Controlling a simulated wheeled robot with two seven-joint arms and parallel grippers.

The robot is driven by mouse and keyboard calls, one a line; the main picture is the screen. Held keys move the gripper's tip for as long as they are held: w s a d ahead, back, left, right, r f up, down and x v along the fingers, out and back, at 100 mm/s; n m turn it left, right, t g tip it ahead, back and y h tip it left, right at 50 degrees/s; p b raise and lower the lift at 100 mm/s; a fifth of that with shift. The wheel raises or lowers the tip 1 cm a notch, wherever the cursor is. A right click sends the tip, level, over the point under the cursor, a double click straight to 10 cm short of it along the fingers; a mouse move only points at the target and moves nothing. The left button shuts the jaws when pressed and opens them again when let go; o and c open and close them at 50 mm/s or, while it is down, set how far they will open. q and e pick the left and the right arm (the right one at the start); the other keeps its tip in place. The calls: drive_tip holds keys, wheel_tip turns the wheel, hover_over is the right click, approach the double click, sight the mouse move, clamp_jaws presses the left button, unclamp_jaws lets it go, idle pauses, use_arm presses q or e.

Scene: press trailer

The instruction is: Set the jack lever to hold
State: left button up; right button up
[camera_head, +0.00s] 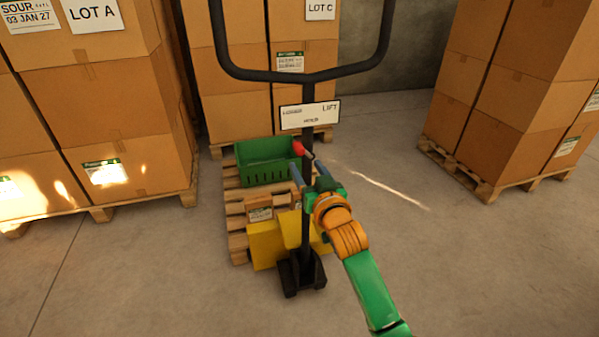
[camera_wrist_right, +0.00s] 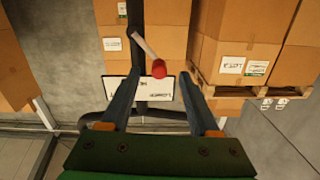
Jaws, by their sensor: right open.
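The jack lever is a short metal rod with a red knob (camera_head: 298,147) on the black handle post of the yellow pallet jack (camera_head: 264,243). The knob (camera_wrist_right: 159,69) shows in the right wrist view between and beyond my fingertips. A white label plate (camera_head: 310,115) on the post reads LIFT and HOLD; in the right wrist view the plate (camera_wrist_right: 117,89) is upside down and LOWER also shows. My right gripper (camera_head: 307,165) is open, just below the knob, with a finger on each side of the post in the head view. Whether it touches the knob cannot be told. My left gripper is not in view.
A green crate (camera_head: 262,171) and small boxes sit on a wooden pallet (camera_head: 236,210) behind the jack. Tall carton stacks stand at left (camera_head: 100,100), behind and at right (camera_head: 510,90). The black handle loop (camera_head: 262,75) rises above the plate. The floor at right is clear.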

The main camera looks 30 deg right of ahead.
sight(301, 153)
drive_tip(key=shift+w+d+r, duration=0.15)
drive_tip(key=shift+d+r, duration=0.05)
drive_tip(key=shift+r, duration=0.5)
drive_tip(key=x, duration=0.6)
drive_tip(key=shift+w, duration=0.3)
clamp_jaws()
idle(0.5)
